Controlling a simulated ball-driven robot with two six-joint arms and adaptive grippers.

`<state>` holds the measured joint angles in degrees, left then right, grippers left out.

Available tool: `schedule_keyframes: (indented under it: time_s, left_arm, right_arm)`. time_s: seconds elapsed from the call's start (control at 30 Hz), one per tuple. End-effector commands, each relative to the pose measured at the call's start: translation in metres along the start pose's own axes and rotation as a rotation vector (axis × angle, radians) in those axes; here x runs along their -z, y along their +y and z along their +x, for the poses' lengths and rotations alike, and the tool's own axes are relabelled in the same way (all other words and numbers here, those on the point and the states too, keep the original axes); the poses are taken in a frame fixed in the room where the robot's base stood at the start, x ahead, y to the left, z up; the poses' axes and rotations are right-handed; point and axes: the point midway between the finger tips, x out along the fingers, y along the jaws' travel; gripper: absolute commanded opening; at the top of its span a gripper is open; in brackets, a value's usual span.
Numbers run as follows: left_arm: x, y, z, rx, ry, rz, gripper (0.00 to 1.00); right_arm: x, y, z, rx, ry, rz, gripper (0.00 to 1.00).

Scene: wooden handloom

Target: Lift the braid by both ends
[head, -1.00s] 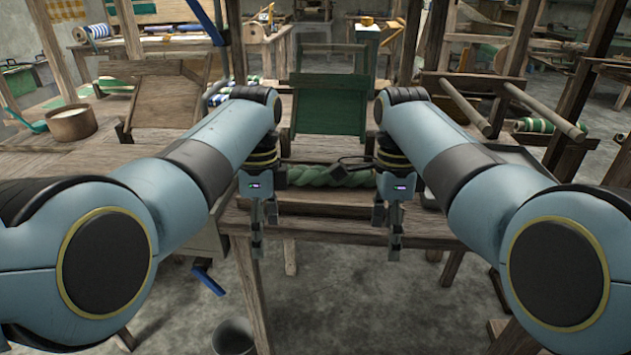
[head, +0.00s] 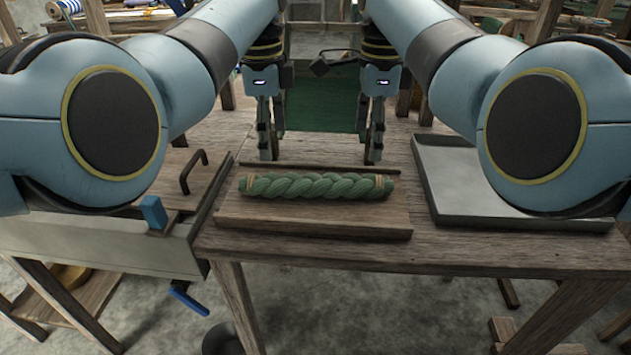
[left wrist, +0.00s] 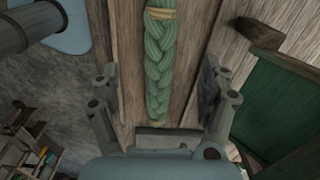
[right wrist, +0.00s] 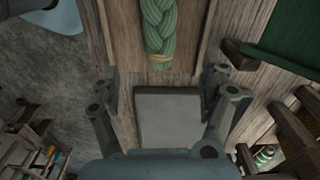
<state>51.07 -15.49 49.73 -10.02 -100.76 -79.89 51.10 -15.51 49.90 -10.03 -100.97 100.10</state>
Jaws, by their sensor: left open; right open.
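The green braid (head: 316,187) lies flat on a wooden board (head: 310,227), running left to right, with a tan tie near each end. My left gripper (head: 270,140) is open and empty. In the head view it appears behind the braid's left part. The left wrist view shows the braid (left wrist: 160,60) between the open fingers, apart from them. My right gripper (head: 376,145) is open and empty behind the braid's right end. In the right wrist view the tied braid end (right wrist: 160,57) lies just ahead of the fingers. Neither gripper touches the braid.
A grey metal tray (head: 510,216) sits on the table to the right. A lidded bench with a dark handle (head: 193,171) stands at the left. A green panel (head: 320,100) is behind the grippers. The table front (head: 400,257) is clear.

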Motion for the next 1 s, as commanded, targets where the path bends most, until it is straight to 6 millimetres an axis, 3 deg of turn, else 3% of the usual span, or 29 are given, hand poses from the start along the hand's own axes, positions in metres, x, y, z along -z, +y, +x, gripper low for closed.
schedule_keyframes:
  time_s: [0.27,0.6,1.0]
  left_arm:
    - [0.000,0.001,0.019,-0.003,-0.001,0.000,0.79]
    - [-0.001,0.001,0.084,-0.004,-0.002,0.000,0.79]
    - [0.000,0.000,0.107,0.000,0.000,-0.001,0.79]
  right_arm:
    - [0.000,0.001,0.019,-0.003,0.001,0.000,0.79]
    - [0.001,0.001,0.084,-0.004,0.002,0.000,0.79]
    - [0.000,0.000,0.108,-0.001,0.000,0.001,0.79]
